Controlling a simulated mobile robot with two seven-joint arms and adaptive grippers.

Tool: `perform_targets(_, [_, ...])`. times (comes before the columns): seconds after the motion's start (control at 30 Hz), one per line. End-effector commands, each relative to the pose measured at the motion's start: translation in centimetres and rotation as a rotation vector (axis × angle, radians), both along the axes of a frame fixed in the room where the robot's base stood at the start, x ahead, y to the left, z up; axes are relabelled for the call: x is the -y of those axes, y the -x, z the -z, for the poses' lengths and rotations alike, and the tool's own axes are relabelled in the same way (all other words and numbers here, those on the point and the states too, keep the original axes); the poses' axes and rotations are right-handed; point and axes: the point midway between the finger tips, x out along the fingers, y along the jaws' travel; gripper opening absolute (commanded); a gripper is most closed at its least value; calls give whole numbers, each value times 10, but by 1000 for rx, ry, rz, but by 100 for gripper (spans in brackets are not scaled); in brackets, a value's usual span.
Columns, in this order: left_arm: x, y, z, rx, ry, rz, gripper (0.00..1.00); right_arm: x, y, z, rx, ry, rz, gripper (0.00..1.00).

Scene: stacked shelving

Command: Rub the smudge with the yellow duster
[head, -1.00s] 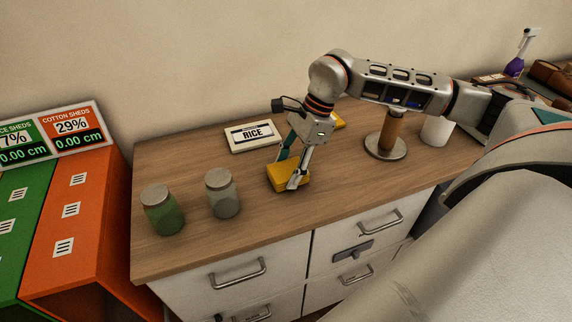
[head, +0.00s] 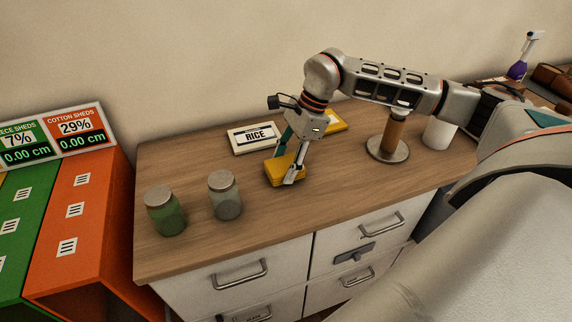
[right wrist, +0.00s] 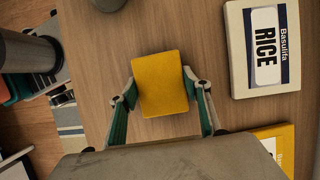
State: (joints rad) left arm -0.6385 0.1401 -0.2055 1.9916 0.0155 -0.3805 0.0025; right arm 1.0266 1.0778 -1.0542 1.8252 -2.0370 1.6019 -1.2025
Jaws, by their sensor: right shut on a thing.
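The yellow duster (head: 282,175) is a small block-like pad over the wooden counter top (head: 340,200), left of the middle in the head view. My right gripper (head: 285,170) is shut on it, one finger on each side. In the right wrist view the duster (right wrist: 161,85) sits between the fingertips of the right gripper (right wrist: 160,88). I cannot tell whether its underside touches the wood. I see no smudge on the bare wood; the patch under the duster is hidden. My left gripper is not in view.
A RICE packet (head: 254,138) lies just behind the duster, with a yellow packet (head: 335,123) partly behind my gripper. Two lidded jars (head: 165,211) (head: 224,196) stand to the left. A post on a round base (head: 388,149) and a white container (head: 438,133) stand right.

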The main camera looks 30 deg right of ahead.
Motion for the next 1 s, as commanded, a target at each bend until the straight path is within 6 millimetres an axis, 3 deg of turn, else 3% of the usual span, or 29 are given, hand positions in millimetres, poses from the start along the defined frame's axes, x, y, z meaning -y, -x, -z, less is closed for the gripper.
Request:
perform_targets(0.7, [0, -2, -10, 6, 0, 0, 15, -1, 31, 1, -3, 0, 0, 26])
perform_targets(1.0, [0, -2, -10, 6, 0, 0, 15, -2, 31, 0, -1, -1, 0, 26])
